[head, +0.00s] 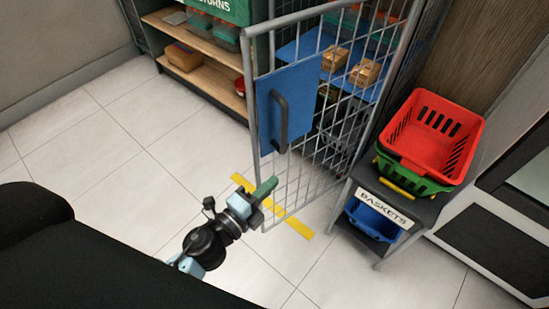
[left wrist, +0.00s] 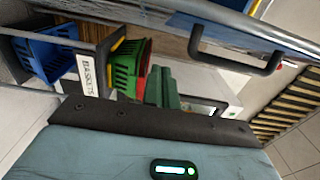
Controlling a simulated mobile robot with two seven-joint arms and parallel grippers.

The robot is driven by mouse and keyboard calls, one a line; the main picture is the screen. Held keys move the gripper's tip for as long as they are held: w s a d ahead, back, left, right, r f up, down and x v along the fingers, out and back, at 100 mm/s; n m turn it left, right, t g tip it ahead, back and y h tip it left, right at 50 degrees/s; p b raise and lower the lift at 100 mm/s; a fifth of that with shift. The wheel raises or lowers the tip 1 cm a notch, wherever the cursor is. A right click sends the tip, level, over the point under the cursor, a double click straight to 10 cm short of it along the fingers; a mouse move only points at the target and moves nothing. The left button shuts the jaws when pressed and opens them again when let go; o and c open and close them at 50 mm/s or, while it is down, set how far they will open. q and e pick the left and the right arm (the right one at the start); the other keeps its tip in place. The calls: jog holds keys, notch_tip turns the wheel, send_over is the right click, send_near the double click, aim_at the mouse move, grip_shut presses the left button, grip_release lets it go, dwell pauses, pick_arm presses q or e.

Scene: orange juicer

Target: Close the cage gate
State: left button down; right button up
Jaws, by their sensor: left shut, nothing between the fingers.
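The cage gate (head: 253,110) is a grey wire-mesh frame with a blue panel (head: 303,85) and a dark upright handle (head: 279,122). It stands swung out from the cage, its free edge toward the left in the head view. The handle (left wrist: 240,62) also shows in the left wrist view, beyond my fingers. My left gripper (head: 266,188), with green fingers, is shut and empty. It appears below the handle, overlapping the lower gate corner in the picture; I cannot tell whether it touches. In the left wrist view the fingers (left wrist: 163,90) are together. My right gripper is out of view.
A basket stand (head: 420,210) with red (head: 455,150) and green baskets is right of the gate. Shelves (head: 205,75) stand at the back left. Cardboard boxes (head: 364,73) sit inside the cage. Yellow tape (head: 295,226) marks the floor; the floor at left is clear.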

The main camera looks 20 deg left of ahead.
aim_at(274, 160)
pick_arm(q)
jog(key=shift+w+a, duration=0.2)
jog(key=shift+w, duration=1.05)
jog(key=shift+w+a, duration=0.25)
jog(key=shift+w, duration=1.05)
jog(key=shift+w+a, duration=0.2)
jog(key=shift+w, duration=1.05)
jog(key=shift+a, duration=0.1)
